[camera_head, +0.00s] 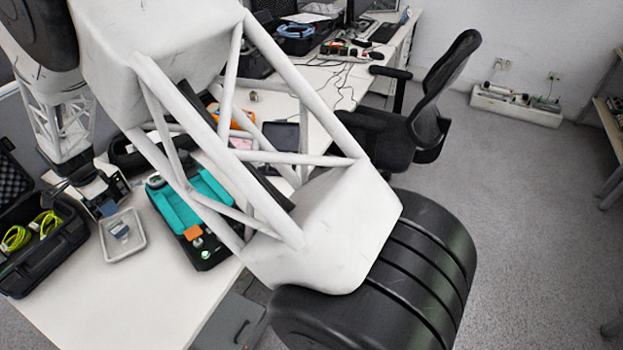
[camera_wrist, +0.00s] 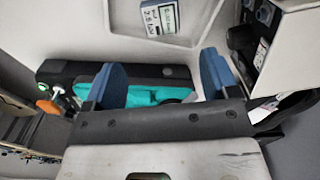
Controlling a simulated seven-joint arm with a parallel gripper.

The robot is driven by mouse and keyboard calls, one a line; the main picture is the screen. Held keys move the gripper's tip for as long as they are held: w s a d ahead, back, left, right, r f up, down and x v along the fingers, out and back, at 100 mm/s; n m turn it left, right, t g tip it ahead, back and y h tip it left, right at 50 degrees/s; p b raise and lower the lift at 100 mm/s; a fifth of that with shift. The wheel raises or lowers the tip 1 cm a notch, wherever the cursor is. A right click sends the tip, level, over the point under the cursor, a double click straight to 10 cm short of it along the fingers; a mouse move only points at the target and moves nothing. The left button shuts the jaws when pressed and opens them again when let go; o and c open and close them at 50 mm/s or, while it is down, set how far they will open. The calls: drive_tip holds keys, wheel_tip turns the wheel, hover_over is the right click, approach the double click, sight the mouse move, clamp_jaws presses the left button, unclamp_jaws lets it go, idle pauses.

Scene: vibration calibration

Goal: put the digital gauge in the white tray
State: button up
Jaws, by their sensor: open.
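The digital gauge (camera_wrist: 160,17), a small device with a pale labelled display, is inside the white tray (camera_wrist: 150,42) at the top of the wrist view, where the upper edge cuts both off. In the head view the gauge (camera_head: 119,229) appears small and blue-grey inside the shallow tray (camera_head: 141,243) on the table. My gripper (camera_wrist: 163,80) is open, its two blue fingers wide apart with nothing held. The tray and gauge appear beyond the fingertips in the wrist view, apart from them.
A teal and black device (camera_head: 180,210) lies right of the tray. A black case (camera_head: 70,238) with yellow-green cables stands at left. A white-sided holder (camera_wrist: 290,45) with dark items is close to my right finger. The table front (camera_head: 135,300) is clear.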

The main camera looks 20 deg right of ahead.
drive_tip(key=s+d+r+n, duration=0.2)
drive_tip(key=s+d+r, duration=0.1)
drive_tip(key=d+r, duration=0.55)
drive_tip(key=s+d+r+n+t, duration=0.1)
drive_tip(key=s+d+r, duration=0.35)
drive_tip(key=d, duration=0.75)
drive_tip(key=s+d+r+n, duration=0.2)
drive_tip(key=d+r, duration=0.6)
drive_tip(key=d, duration=0.2)
drive_tip(key=s+d+r+n, duration=0.2)
drive_tip(key=s+d, duration=0.9)
drive_tip(key=s, duration=0.3)
drive_tip(key=s+d+r+n+t, duration=0.1)
drive_tip(key=s+d+n, duration=0.2)
drive_tip(key=s+d, duration=0.8)
drive_tip(key=s, duration=0.3)
drive_tip(key=shift+d+r+t, duration=0.15)
drive_tip(key=shift+r+t, duration=0.15)
drive_tip(key=shift+r, duration=0.05)
drive_tip(key=shift+w, duration=0.1)
